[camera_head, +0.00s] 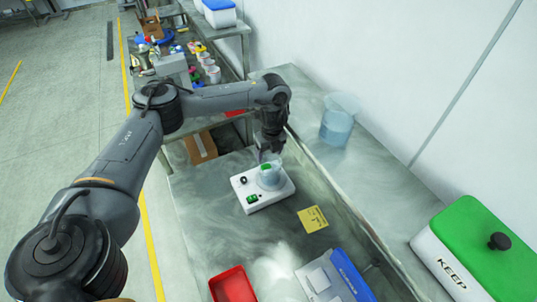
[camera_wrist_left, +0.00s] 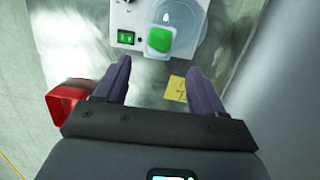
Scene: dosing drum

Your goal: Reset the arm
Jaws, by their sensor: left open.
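The white device (camera_head: 249,201) has a green switch and a black knob, and also shows in the left wrist view (camera_wrist_left: 124,16). My right gripper is not in view.
On the bench (camera_head: 215,232) lie a yellow note (camera_head: 313,219), a red bin (camera_head: 232,285) and a blue-and-white box (camera_head: 335,278). A raised ledge along the wall holds a bluish container (camera_head: 337,125) and a green-lidded box (camera_head: 477,245). A cluttered table stands behind.

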